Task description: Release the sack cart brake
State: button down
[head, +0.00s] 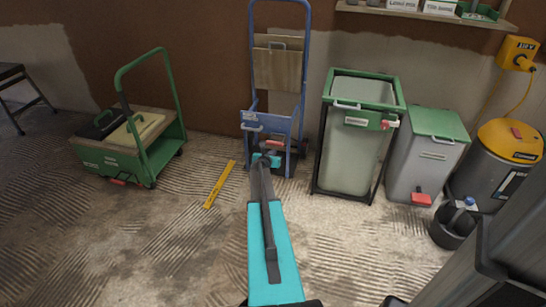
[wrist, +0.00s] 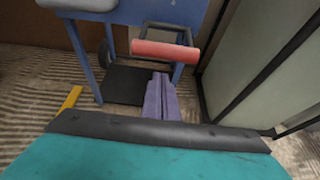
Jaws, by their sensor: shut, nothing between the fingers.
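The blue sack cart (head: 249,95) stands upright against the wall, with brown boards on it. A red bar (wrist: 165,51) on a dark bracket sits low on the cart and looks like its brake; in the head view the red bar (head: 275,143) shows just above my gripper. My gripper (wrist: 160,80) is shut and empty, its fingertips just below the red bar in the wrist view. I cannot tell whether they touch it. In the head view my gripper (head: 266,158) is at the cart's lower front, partly hiding it.
A green trolley (head: 140,155) stands left and a yellow strip (head: 219,186) lies on the floor. Right of the cart are a green-framed bin (head: 352,150), a grey bin with green lid (head: 425,165) and a yellow-topped vacuum (head: 508,140). The floor in front is mostly clear.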

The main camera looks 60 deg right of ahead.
jog(key=shift+r, duration=1.2)
jog(key=shift+r+p, duration=0.1)
jog(key=shift+p, duration=0.35)
jog(key=shift+r+p, duration=0.15)
jog(key=shift+p, duration=0.4)
jog(key=shift+p, duration=0.3)
